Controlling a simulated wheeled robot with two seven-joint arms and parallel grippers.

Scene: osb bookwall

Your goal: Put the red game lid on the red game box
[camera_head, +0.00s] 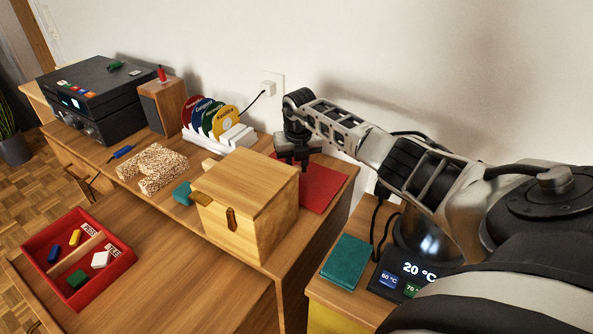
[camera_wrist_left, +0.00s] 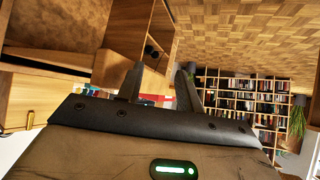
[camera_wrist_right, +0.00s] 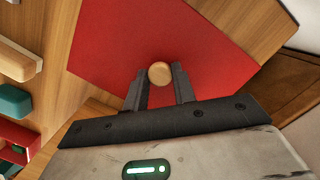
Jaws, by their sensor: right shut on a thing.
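The red game lid (camera_head: 322,187) is a flat red square with a round wooden knob (camera_wrist_right: 160,73). It lies at the right end of the cabinet top, partly hidden behind the wooden box in the head view. My right gripper (camera_head: 297,160) is above it, shut on the knob; the lid fills much of the right wrist view (camera_wrist_right: 110,45). The red game box (camera_head: 125,262) is an open tray at lower left, holding blue, yellow, green and white pieces and a wooden divider. My left gripper (camera_wrist_left: 161,72) is outside the head view; its fingers are apart and empty.
A wooden box (camera_head: 245,200) with a latch stands just in front of the lid. A disc rack (camera_head: 215,130), a cork-like block (camera_head: 152,167) and a speaker (camera_head: 162,105) stand farther left. A teal book (camera_head: 347,262) lies on the right-hand unit. The lower bench is clear right of the tray.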

